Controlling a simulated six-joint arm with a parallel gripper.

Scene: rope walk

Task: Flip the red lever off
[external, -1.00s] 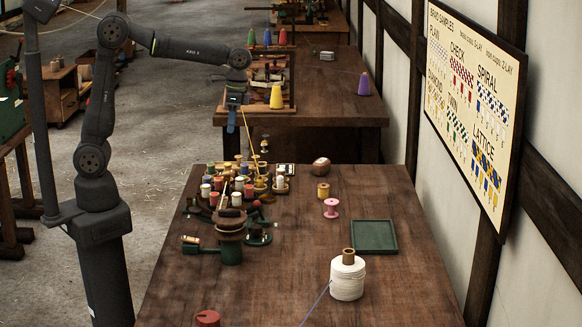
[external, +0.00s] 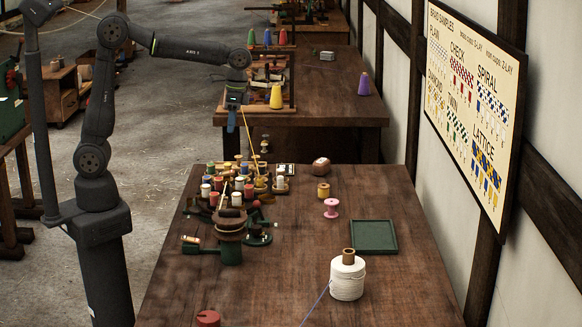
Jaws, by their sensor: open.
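My gripper (external: 235,104) hangs from the end of my outstretched arm, above the far left end of the near table (external: 300,290). It is small in view, and it is open with nothing visible in it. Below it stands a braiding machine (external: 231,225) with a green base and a crowd of coloured bobbins (external: 240,185). A short green arm with a pale and orange-brown piece (external: 190,240) sticks out of its left side. I cannot make out a clear red lever there. A round red knob-like thing (external: 207,318) shows at the bottom edge, partly cut off.
A second table (external: 340,110) with cones lies behind. The near table's right front is clear.

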